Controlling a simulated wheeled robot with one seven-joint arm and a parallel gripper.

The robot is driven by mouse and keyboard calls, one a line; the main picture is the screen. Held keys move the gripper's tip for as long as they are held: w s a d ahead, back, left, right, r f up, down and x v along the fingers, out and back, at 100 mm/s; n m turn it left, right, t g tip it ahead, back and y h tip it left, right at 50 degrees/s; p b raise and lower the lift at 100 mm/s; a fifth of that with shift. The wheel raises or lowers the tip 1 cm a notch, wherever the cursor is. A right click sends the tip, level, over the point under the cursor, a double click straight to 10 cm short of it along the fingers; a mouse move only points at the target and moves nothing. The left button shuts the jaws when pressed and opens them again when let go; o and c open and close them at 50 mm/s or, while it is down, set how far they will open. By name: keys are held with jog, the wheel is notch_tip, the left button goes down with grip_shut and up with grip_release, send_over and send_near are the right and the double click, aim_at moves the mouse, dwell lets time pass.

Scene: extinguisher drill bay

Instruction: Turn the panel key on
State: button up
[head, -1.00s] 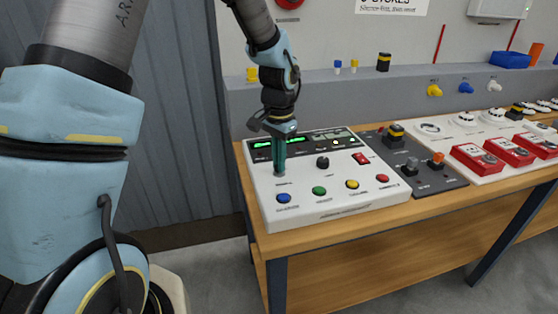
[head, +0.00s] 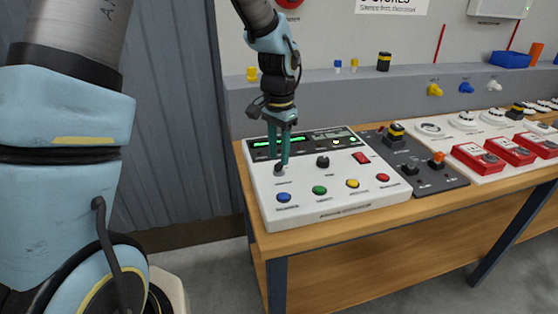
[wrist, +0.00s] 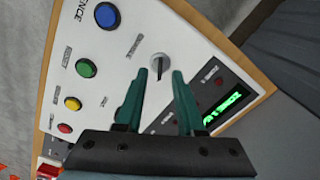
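The panel key (head: 279,171) is a small grey key switch at the left of the white control panel (head: 340,207). In the wrist view the key (wrist: 160,62) shows as a round grey piece with a narrow bar, just beyond the fingertips. My gripper (head: 279,161) points down over the key with its two teal fingers apart. In the wrist view my gripper (wrist: 161,73) is open, and the key lies in line with the gap, not clasped. A green-lit display (wrist: 228,109) shows to the right of the fingers there.
A dark switch box (head: 425,180) and red call points (head: 477,158) stand to the right on the wooden bench.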

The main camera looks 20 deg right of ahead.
notch_tip(320, 180, up, 8)
jog(key=b, duration=0.1)
jog(key=shift+r, duration=0.15)
dwell(0.4)
jog(key=s+a+f+n, duration=0.1)
jog(key=a+n, duration=0.3)
jog(key=a, duration=0.6)
jog(key=s+a+f+n+t, duration=0.1)
jog(key=a+f+n, duration=0.2)
jog(key=a, duration=0.7)
jog(key=s+a+f+n, duration=0.2)
jog(key=a+n, duration=0.3)
jog(key=a, duration=0.5)
jog(key=shift+a+t, duration=0.3)
jog(key=shift+w, duration=0.1)
